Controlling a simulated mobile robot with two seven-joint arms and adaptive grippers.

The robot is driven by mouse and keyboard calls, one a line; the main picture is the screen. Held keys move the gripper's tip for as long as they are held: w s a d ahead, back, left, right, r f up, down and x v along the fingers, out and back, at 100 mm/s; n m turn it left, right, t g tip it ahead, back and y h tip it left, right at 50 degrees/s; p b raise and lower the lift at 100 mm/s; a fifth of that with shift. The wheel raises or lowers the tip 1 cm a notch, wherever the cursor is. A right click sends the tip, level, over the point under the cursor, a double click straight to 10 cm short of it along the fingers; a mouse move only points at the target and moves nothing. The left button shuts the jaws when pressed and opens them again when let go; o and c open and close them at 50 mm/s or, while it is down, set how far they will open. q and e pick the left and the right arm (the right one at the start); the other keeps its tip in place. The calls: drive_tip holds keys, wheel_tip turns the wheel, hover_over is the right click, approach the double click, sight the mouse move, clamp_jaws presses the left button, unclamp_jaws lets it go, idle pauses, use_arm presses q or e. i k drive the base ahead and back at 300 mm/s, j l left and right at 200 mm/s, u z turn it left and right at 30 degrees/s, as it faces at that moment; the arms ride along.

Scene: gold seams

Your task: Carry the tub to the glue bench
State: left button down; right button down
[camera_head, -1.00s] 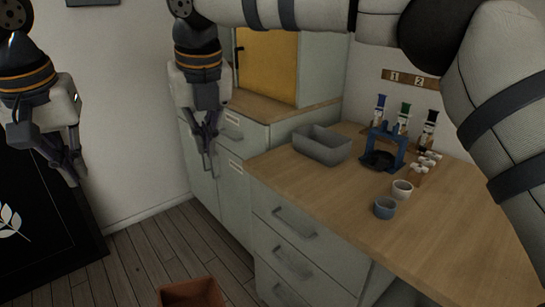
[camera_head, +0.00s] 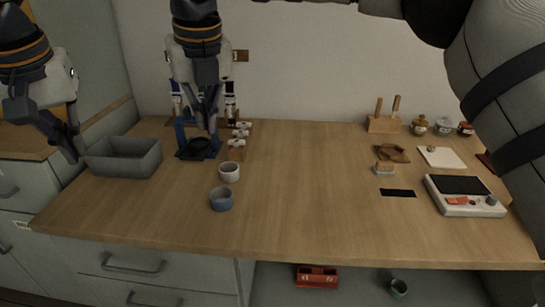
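A grey open-topped tub (camera_head: 125,158) stands upright on the left end of the wooden bench top (camera_head: 300,220). Its inside looks empty from here. My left gripper (camera_head: 74,148) hangs at the tub's left end, overlapping its edge in the picture; I cannot tell whether they touch. Its fingers are dark and seen side-on, so their opening is unclear. My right gripper (camera_head: 209,122) hangs in front of the blue stand (camera_head: 182,140), to the right of the tub, with nothing visible in it. Its finger gap is also unclear.
A white cup (camera_head: 229,171) and a blue cup (camera_head: 221,199) stand right of the tub. A scale (camera_head: 464,195), a white tile (camera_head: 441,157), a wooden block with tools (camera_head: 384,123) and small jars (camera_head: 419,125) are at the right. The bench's middle is clear.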

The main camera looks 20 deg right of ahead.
sight(319, 198)
drive_tip(key=i+j+z, duration=0.1)
drive_tip(key=z, duration=0.3)
drive_tip(key=j+z, duration=0.1)
drive_tip(key=z, duration=0.3)
drive_tip(key=i+j+z, duration=0.1)
drive_tip(key=z, duration=0.3)
drive_tip(key=j+z, duration=0.2)
drive_tip(key=z, duration=0.2)
drive_tip(key=k, duration=0.5)
